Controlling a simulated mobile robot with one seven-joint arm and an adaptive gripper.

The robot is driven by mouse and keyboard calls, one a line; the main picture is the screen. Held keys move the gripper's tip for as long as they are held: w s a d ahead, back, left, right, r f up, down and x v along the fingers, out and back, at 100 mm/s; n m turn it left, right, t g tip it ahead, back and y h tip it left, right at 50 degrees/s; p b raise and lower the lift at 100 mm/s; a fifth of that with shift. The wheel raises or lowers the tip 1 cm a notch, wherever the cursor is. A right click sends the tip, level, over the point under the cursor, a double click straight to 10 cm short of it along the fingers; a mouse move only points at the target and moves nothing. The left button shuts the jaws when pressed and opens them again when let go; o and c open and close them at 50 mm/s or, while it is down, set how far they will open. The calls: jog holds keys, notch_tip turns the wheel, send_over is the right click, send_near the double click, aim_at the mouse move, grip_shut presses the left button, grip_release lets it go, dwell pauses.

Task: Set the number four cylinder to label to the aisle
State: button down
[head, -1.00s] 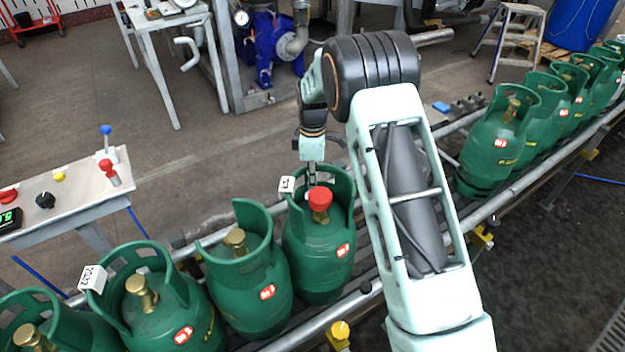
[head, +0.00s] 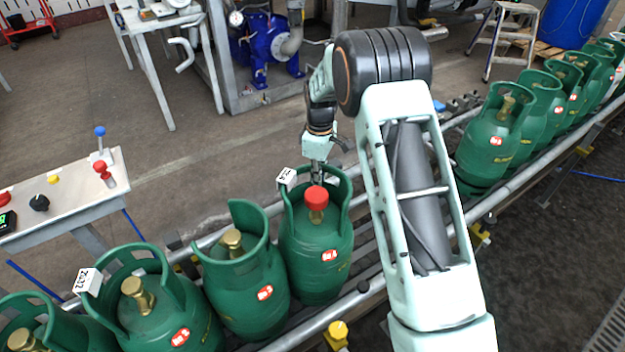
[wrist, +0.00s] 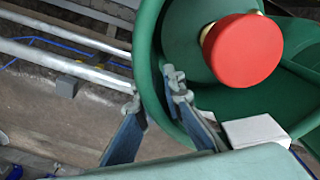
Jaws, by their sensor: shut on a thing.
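The number four cylinder (head: 312,268) is green with a red cap (head: 316,198) on its valve. It stands upright in the row on the conveyor. Its red label (head: 329,254) shows on the front, slightly right of its middle, in the head view. My gripper (head: 318,180) is at the far side of its collar. In the wrist view, the fingers (wrist: 155,112) straddle the green collar wall (wrist: 152,70), shut on it. The red cap (wrist: 243,48) shows just beyond. A white tag (head: 286,177) sits on the collar's left rim.
The number three cylinder (head: 250,285) stands close on the left, with more cylinders beyond it. Another group (head: 487,145) stands farther right, leaving a gap. Conveyor rails (head: 365,300) run along both sides. A control panel (head: 75,190) is at left.

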aim_at(337, 181)
jog(key=d+m, duration=0.1)
jog(key=m, duration=0.1)
jog(key=d+m, duration=0.1)
jog(key=shift+s+d+r+m, duration=0.1)
jog(key=shift+s+d+m, duration=0.1)
jog(key=shift+d+m, duration=0.2)
jog(key=shift+s+d+m, duration=0.35)
jog(key=shift+d+m, duration=0.2)
jog(key=shift+m, duration=0.35)
jog(key=shift+s+d+m, duration=0.35)
jog(key=shift+d+m, duration=0.2)
jog(key=shift+m, duration=0.35)
jog(key=c, duration=2.2)
grip_release()
jog(key=shift+o, duration=0.6)
jog(key=shift+s, duration=0.1)
notch_tip(337, 181, up, 12)
